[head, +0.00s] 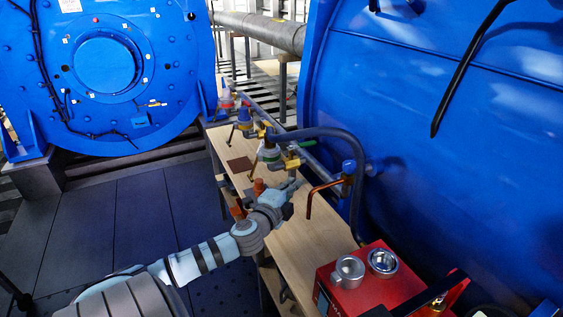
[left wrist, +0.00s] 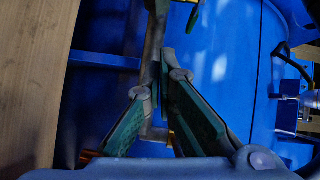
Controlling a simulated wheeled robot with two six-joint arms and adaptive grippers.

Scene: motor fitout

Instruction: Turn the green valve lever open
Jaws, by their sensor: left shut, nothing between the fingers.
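A grey bar (left wrist: 154,40) runs up beside the tips there, and the green valve is not clearly seen. My right gripper is not in view.
A blue valve (head: 244,116) and a red-and-white one (head: 227,98) stand farther along the pipe. A blue-capped valve (head: 349,167) with a copper lever (head: 311,202) is to the right. A red box (head: 342,299) carries two metal cups. The large blue tank (head: 450,150) bounds the right.

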